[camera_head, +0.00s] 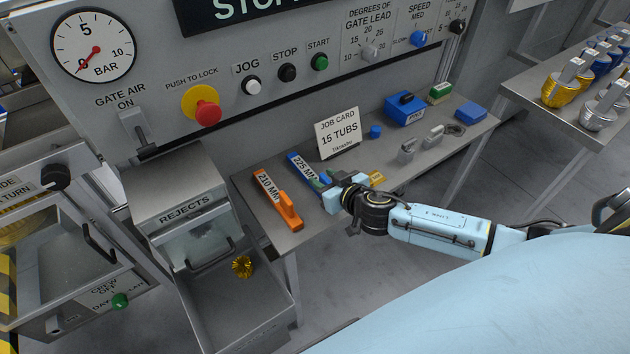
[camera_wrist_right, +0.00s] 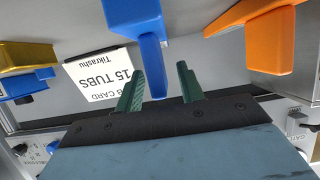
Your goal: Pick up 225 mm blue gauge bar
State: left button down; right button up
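The blue 225 mm gauge bar (camera_head: 301,166) lies on the metal shelf, its label partly readable. In the right wrist view the bar's blue handle (camera_wrist_right: 151,50) reaches down between the two green fingers of my right gripper (camera_wrist_right: 160,72). The fingers are open, with a gap visible on the right side of the handle; contact on the left side is unclear. My left gripper is not in view.
The orange 210 mm bar (camera_head: 289,211) lies left of the blue bar; a yellow block (camera_head: 376,178) lies to the right. A job card (camera_head: 338,134) stands behind. The rejects bin (camera_head: 190,215) is at left. Blue box (camera_head: 404,110) and small metal parts (camera_head: 408,152) sit further right.

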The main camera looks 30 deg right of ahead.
jog(key=shift+w+a+f, duration=0.1)
jog(key=shift+w+f, duration=0.15)
jog(key=shift+w, duration=0.35)
jog(key=shift+c, duration=0.2)
grip_shut()
